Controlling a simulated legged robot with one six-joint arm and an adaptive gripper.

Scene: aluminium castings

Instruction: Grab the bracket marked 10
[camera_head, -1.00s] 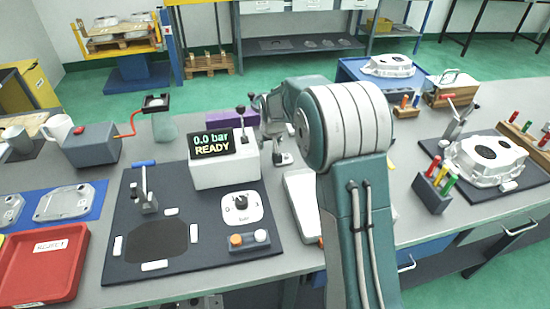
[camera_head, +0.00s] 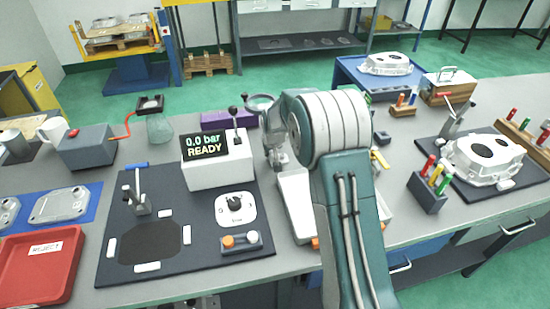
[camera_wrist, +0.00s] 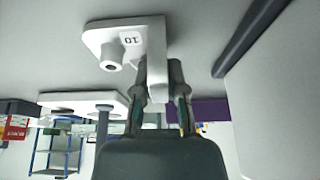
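The bracket marked 10 (camera_wrist: 112,43) shows in the wrist view as a white plate with a round boss and an upright flange, on the grey bench surface. The view is upside down. My gripper (camera_wrist: 159,75) has one finger on each side of the flange, very close to it. I cannot tell whether both fingers press on it. In the head view my gripper (camera_head: 279,160) is low over the bench behind my arm, and I cannot make out the bracket there.
A display box (camera_head: 217,160) reading 0.0 bar READY stands just left of my gripper. A purple box (camera_head: 214,120) lies behind it. A red reject tray (camera_head: 40,268) is at the left. A casting (camera_head: 484,158) and a tool holder (camera_head: 428,191) are at the right.

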